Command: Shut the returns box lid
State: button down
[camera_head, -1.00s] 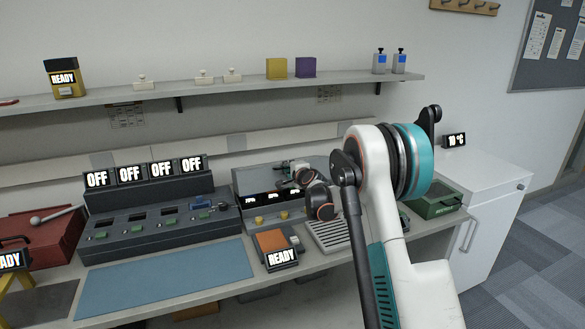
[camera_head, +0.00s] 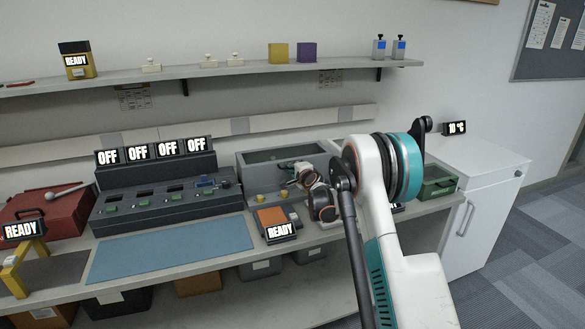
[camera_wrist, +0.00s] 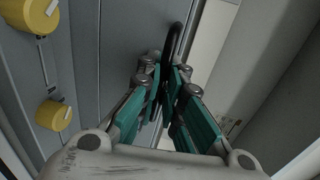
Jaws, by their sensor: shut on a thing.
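No label that I can read names the returns box. A green box (camera_head: 438,187) with a dark handle stands at the bench's right end, partly behind my arm. A grey unit (camera_head: 325,153) with a framed window and yellow knobs stands left of my arm. My gripper (camera_head: 289,181) is at the front of this unit. In the wrist view my gripper (camera_wrist: 168,80) is shut on a black handle (camera_wrist: 173,42) beside a grey panel (camera_wrist: 120,50). Yellow knobs (camera_wrist: 58,116) lie left of the fingers. Which lid the handle belongs to is unclear.
A charger bank (camera_head: 165,207) with OFF displays and a red case (camera_head: 45,213) stand to the left. An orange-topped device (camera_head: 273,217) reading READY sits close below my gripper. A shelf (camera_head: 200,76) runs above. A blue mat (camera_head: 170,250) is bare.

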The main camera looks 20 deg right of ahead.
jog(key=shift+s+f, duration=0.2)
jog(key=c, duration=2)
grip_release()
jog(key=shift+c, duration=0.2)
jog(key=shift+r, duration=0.1)
jog(key=v, duration=1.2)
